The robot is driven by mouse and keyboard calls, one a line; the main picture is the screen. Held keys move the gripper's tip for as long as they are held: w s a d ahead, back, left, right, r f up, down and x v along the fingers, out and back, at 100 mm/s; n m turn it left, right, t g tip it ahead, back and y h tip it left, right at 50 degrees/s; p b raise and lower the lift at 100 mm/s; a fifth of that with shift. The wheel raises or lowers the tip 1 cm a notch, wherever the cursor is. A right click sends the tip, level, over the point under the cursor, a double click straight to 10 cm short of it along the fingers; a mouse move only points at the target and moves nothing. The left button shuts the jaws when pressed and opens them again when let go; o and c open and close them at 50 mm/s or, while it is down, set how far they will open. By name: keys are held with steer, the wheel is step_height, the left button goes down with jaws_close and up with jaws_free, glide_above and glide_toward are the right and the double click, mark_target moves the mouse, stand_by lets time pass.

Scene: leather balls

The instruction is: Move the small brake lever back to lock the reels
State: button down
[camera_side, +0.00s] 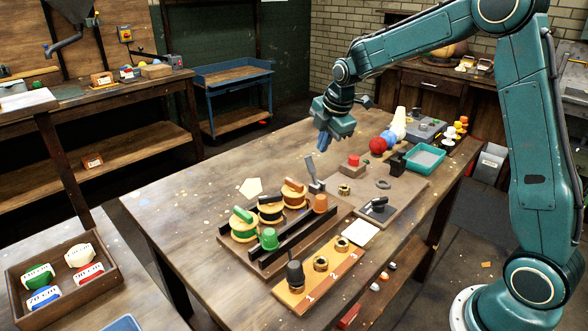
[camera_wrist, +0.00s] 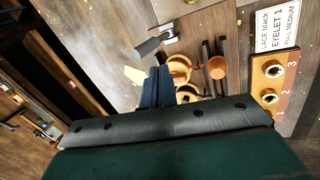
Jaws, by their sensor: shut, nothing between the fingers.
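The small grey brake lever (camera_side: 313,170) stands upright beside the far end of the reel rack (camera_side: 268,262) in the side view. In the wrist view the lever (camera_wrist: 150,47) lies beyond my fingertips. Reels with green, black and brown tops (camera_side: 243,228) (camera_side: 270,211) (camera_side: 294,195) sit in a row on the rack; the wrist view shows some of them (camera_wrist: 179,66), partly hidden by my fingers. My gripper (camera_side: 323,150) is shut and empty, above the table and apart from the lever. Its blue fingers show in the wrist view (camera_wrist: 157,70).
An orange board (camera_side: 317,285) with brass eyelets and a dark-handled tool lies in front of the rack. A teal tray (camera_side: 425,158), red ball (camera_side: 377,145) and small blocks lie farther right.

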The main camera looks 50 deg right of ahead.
steer(key=shift+r, duration=2.7)
steer(key=s+a+r+m+t, duration=0.1)
steer(key=s+a+r+m, duration=0.25)
steer(key=s, duration=0.45)
steer(key=s+a+r+m, duration=0.3)
steer(key=s+a+m, duration=0.1)
steer(key=s, duration=0.4)
steer(key=s+a+f+m, duration=0.1)
steer(key=s+m, duration=0.3)
steer(key=s, duration=0.4)
steer(key=s+a+f+m, duration=0.2)
steer(key=s+m, duration=0.2)
steer(key=s, duration=0.3)
steer(key=shift+s+t+y, duration=0.4)
steer(key=shift+a+m, duration=0.1)
steer(key=shift+m, duration=0.15)
